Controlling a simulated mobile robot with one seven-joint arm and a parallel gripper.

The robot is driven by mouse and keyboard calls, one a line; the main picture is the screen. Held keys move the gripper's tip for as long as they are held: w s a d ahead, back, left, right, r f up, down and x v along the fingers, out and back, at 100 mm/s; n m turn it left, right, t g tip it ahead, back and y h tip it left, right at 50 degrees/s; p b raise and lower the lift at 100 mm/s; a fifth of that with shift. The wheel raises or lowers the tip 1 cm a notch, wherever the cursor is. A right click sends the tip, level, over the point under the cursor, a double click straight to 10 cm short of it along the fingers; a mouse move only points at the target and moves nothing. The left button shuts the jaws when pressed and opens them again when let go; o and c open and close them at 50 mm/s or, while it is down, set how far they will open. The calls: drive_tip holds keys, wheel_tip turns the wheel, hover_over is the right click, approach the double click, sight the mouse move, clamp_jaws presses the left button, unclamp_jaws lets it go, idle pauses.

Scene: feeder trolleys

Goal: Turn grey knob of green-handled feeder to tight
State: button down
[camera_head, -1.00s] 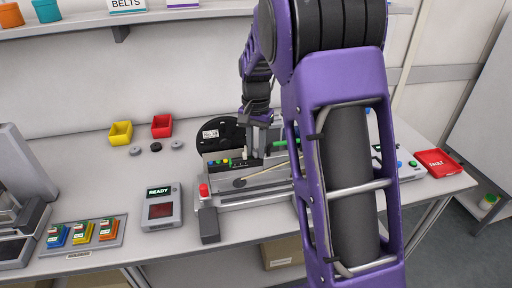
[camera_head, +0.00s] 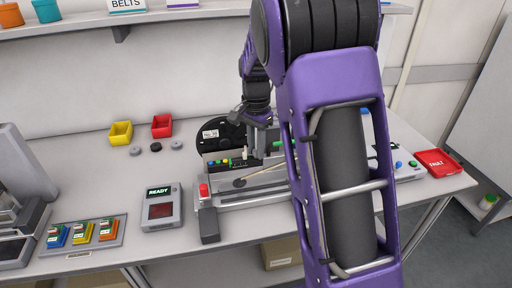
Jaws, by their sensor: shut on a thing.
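The feeder (camera_head: 265,181) lies on the table in the middle, with a black reel disc (camera_head: 209,132) behind it. A green handle (camera_head: 279,144) shows beside my gripper and is partly covered by my arm. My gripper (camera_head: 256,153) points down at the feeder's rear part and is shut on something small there. The grey knob cannot be made out; the fingers or arm hide it. Coloured buttons (camera_head: 222,162) sit on the feeder, left of my gripper.
A grey box with a READY screen (camera_head: 161,207) stands left of the feeder. A red button (camera_head: 203,189) is at the feeder's left end. Yellow (camera_head: 121,132) and red (camera_head: 162,126) bins are at the back. A red FAULT tray (camera_head: 440,163) is at right.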

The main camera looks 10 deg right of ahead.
drive_tip(key=c, duration=0.7)
unclamp_jaws()
drive_tip(key=shift+r, duration=0.1)
wheel_tip(320, 180, up, 17)
drive_tip(key=shift+r, duration=0.15)
